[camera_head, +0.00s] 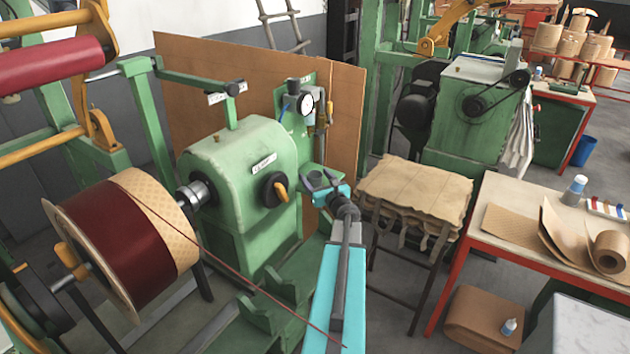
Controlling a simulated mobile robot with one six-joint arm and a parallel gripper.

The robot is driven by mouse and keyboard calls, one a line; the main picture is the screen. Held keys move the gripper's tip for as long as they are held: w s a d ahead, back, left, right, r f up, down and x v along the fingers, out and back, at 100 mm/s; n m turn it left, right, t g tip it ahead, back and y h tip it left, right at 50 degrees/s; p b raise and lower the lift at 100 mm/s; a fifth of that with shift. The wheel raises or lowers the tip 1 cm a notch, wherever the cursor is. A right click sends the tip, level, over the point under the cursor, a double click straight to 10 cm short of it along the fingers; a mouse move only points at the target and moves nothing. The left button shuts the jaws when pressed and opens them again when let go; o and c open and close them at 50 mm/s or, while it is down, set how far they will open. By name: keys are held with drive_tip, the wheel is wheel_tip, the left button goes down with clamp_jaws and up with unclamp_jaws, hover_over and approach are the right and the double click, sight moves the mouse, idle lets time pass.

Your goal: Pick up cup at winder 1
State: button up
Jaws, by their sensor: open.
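A green winder (243,170) stands left of centre, with a dark red coil between tan flanges (120,245) on its shaft. I cannot read the label on its front. No cup can be made out; one may be hidden behind my arm or the machine. My gripper (320,180) is at the end of my teal and grey arm, just right of the winder's front knob. Its dark fingers are apart, and I see nothing between them.
A stool (414,195) with stacked brown sacking stands right of my arm. A red-framed table (490,240) at right holds a white bottle (574,190), a paper roll (608,252) and brown sheets. A brown board (200,62) stands behind the winder.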

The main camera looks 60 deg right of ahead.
drive_tip(key=shift+w+d, duration=0.25)
drive_tip(key=shift+w, duration=0.15)
drive_tip(key=shift+c, duration=0.2)
drive_tip(key=c, duration=1.1)
